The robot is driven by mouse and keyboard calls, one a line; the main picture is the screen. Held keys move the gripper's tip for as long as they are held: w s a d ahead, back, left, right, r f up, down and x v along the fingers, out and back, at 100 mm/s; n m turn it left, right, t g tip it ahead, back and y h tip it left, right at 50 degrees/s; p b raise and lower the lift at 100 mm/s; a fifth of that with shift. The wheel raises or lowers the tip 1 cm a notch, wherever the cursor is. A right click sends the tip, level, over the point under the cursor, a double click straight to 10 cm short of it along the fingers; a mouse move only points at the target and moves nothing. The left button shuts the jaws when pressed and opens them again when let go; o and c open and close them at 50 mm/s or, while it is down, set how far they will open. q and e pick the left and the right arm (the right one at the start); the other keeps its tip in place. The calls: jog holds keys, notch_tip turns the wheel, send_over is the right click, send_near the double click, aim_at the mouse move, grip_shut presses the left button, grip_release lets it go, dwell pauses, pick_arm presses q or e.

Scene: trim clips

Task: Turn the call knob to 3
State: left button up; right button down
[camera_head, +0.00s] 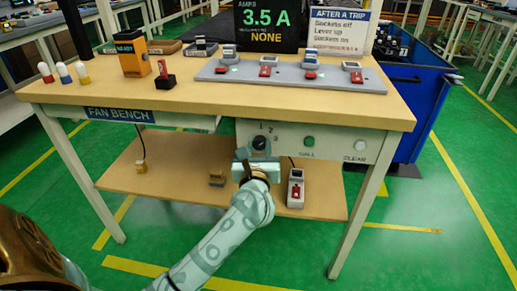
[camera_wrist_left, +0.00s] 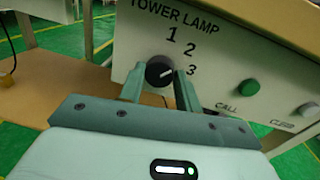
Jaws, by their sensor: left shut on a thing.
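The black round knob (camera_wrist_left: 157,71) sits on the white panel (camera_wrist_left: 222,62) under the words "TOWER LAMP", with the numbers 1, 2 and 3 around its upper right. Its white pointer line points right and slightly up, roughly toward the 3. In the head view the knob (camera_head: 259,143) shows just above my left gripper (camera_head: 257,160). My left gripper (camera_wrist_left: 160,86) is shut on the knob, one finger on each side of it. The fingers partly hide the knob's lower sides. My right gripper is in neither view.
A green button (camera_wrist_left: 249,87) marked CALL and a pale button (camera_wrist_left: 308,109) marked CLEAR are right of the knob. The bench top (camera_head: 210,95) carries a grey board (camera_head: 330,82) with several red switches. A lower shelf (camera_head: 170,165) lies below the panel.

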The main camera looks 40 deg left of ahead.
pick_arm(q)
jog(key=shift+r+m+p, duration=0.2)
jog(key=shift+m+p, duration=0.9)
jog(key=shift+p, duration=0.1)
jog(key=m+p, duration=0.3)
jog(key=shift+f+m, duration=0.1)
jog(key=shift+m, duration=0.3)
jog(key=shift+f+m+t+p, duration=0.2)
jog(key=shift+m+t+p, duration=0.1)
jog(key=shift+m+p, duration=0.5)
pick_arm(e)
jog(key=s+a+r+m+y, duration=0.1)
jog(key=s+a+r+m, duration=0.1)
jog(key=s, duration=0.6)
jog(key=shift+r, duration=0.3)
pick_arm(q)
jog(key=shift+f+m, duration=0.1)
jog(key=shift+m, duration=0.2)
jog(key=o, duration=1)
jog(key=shift+c, duration=0.2)
